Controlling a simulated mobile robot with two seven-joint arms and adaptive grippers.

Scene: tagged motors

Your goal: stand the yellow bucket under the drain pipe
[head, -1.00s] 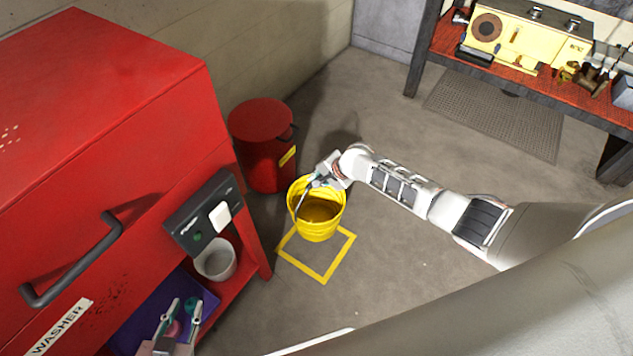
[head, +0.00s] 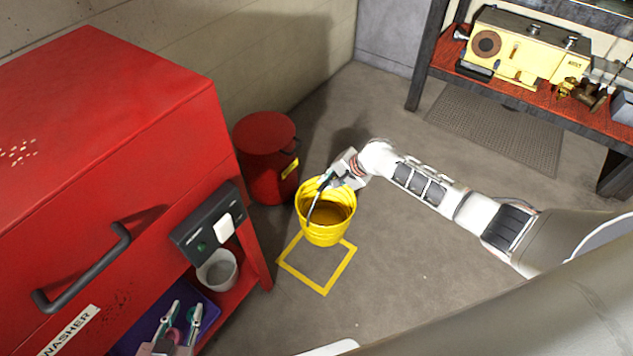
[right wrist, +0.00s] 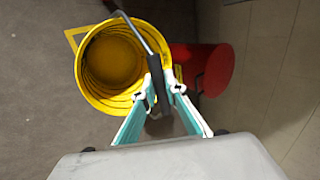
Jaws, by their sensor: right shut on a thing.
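The yellow bucket (head: 326,230) hangs from its dark handle, mouth up, in my right gripper (head: 331,180). The right wrist view shows the gripper (right wrist: 162,88) shut on the handle grip, with the bucket (right wrist: 88,88) to its left. In the head view the bucket overlaps the far side of the yellow floor square (head: 290,268); its height above the floor is hard to tell. No drain pipe is recognisable. My left gripper (head: 187,312) is low at the washer's front, fingers apart, nothing visibly held.
The red washer (head: 110,130) fills the left, with a grey cup (head: 218,272) on its lower shelf. A red lidded can (head: 266,160) stands just behind the bucket. A workbench (head: 520,85) with a yellow machine is at back right. Floor right of the square is clear.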

